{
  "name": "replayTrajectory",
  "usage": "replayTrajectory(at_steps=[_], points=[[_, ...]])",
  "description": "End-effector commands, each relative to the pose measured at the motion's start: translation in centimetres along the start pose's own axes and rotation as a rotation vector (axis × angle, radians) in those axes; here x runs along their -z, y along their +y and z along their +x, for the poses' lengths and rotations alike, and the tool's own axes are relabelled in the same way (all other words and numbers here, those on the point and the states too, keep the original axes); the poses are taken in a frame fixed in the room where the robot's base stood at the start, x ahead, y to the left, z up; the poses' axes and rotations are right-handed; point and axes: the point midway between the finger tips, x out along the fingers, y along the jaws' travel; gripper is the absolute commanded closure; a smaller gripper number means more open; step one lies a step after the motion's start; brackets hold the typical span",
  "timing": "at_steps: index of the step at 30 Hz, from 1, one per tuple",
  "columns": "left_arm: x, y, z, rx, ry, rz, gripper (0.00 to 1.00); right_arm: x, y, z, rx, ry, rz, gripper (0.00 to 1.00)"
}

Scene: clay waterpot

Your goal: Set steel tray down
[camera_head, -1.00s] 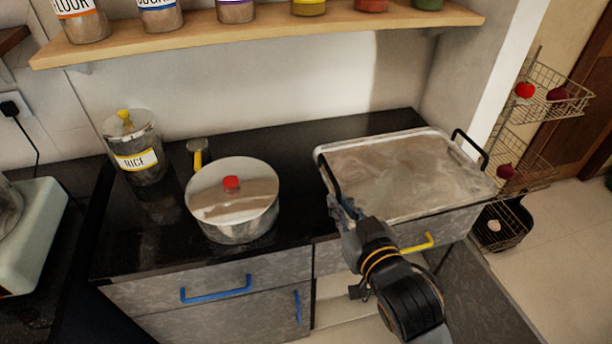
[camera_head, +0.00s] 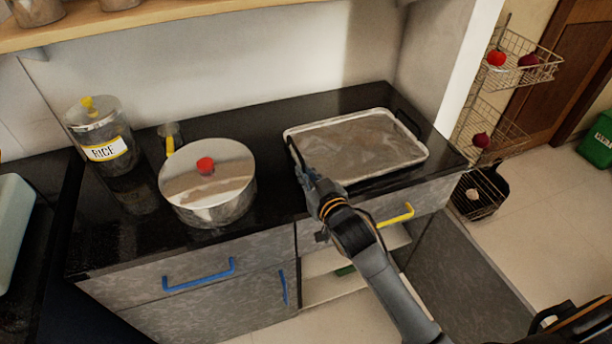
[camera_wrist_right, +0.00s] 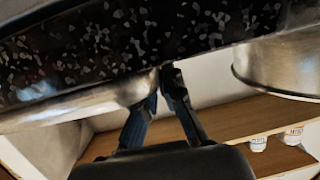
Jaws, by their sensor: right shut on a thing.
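The steel tray (camera_head: 362,146), a shallow rectangle with a bright rim and a black handle at each short end, lies level at the right part of the black counter (camera_head: 262,125) in the head view. It looks low on the counter top; whether its whole underside touches is hard to tell. My right gripper (camera_head: 304,172) is shut on the tray's left handle, at the front left corner. In the right wrist view the gripper (camera_wrist_right: 160,88) shows close against the tray's shiny side (camera_wrist_right: 90,108). My left gripper is out of view.
A lidded steel pot (camera_head: 208,187) with a red knob stands left of the tray, with a gap between. A rice jar (camera_head: 101,140) stands further left. A wooden shelf (camera_head: 120,18) runs above.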

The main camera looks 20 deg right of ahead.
Motion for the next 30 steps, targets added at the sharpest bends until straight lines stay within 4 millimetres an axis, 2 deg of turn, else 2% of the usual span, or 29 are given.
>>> replayTrajectory(at_steps=[12,13,16,26,30], points=[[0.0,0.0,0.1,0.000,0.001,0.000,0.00,-0.6,0.0,0.2,0.000,0.009,-0.003,1.00],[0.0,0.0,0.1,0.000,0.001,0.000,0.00,-0.8,0.0,0.2,0.000,0.004,0.000,0.90],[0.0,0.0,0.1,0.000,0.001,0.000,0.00,-0.8,0.0,0.1,0.000,0.004,0.000,0.69],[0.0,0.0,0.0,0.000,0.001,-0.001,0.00,-0.6,0.0,0.1,0.000,0.004,0.000,0.69],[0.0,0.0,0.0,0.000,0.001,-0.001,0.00,-0.7,0.0,-1.2,0.000,0.002,0.000,0.69]])
